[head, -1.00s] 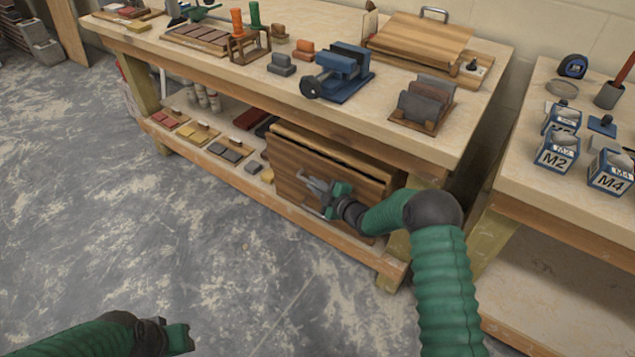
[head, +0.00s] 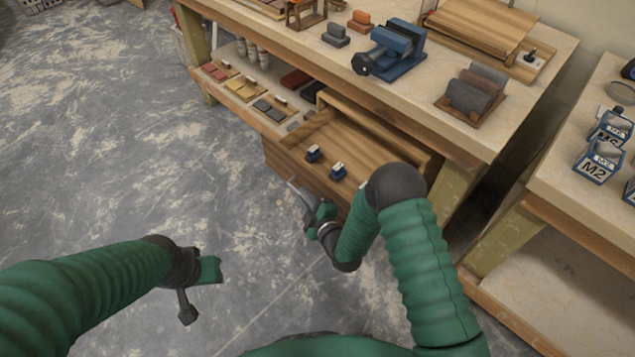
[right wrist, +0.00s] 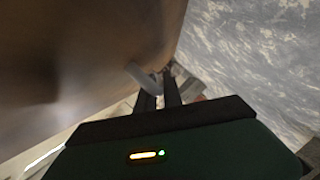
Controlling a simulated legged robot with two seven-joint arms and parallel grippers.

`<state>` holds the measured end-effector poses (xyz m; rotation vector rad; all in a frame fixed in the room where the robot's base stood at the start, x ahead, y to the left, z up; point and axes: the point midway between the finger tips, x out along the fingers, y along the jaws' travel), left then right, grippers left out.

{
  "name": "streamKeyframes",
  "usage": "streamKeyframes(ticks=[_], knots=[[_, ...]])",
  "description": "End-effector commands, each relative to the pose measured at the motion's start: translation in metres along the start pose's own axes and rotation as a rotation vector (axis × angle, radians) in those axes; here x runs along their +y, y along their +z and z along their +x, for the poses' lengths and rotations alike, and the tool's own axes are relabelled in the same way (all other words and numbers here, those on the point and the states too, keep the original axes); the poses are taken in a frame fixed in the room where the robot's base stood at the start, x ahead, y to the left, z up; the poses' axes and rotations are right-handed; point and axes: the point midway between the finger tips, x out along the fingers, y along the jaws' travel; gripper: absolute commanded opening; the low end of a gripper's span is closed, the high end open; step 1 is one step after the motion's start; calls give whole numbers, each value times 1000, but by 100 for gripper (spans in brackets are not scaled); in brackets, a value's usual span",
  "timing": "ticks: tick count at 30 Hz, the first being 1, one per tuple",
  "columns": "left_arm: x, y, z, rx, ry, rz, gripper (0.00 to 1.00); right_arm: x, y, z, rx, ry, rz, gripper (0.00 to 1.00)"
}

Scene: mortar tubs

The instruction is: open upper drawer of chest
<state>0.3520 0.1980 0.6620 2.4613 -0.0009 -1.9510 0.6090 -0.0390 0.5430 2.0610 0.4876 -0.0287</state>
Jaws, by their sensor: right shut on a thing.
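The wooden chest (head: 380,122) stands on the workbench's lower shelf. Its upper drawer (head: 282,163) is pulled out toward me, and its inside shows from above. Two small blue-and-white items (head: 313,153) lie in it near the front. My right gripper (head: 305,196) is at the drawer front, shut on its grey handle. In the right wrist view the handle (right wrist: 142,79) shows at the fingers (right wrist: 162,92), with the blurred wooden front beside it. My left gripper (head: 205,280) hangs over the floor, away from the chest; whether its jaws are open is unclear.
The workbench top (head: 420,125) holds a blue vise (head: 395,50) and a rack of grey and brown blocks (head: 472,92). Small coloured blocks (head: 240,88) lie on the shelf left of the chest. A second table (head: 560,160) stands at right. The floor (head: 130,130) at left is clear.

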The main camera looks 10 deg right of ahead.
Motion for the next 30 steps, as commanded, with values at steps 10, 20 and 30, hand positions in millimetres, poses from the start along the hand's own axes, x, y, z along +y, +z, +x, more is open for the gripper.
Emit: streamKeyframes(ticks=[10, 20, 30], knots=[[0, -1, -4, 0, 0, 0, 36, -16, -14, -8, -4, -9, 0, 0], [0, -1, -3, 0, 0, 0, 36, -16, -15, -7, -4, -9, 1, 13], [0, -1, -5, 0, 0, 0, 36, -13, -16, -9, -1, -3, 1, 20]])
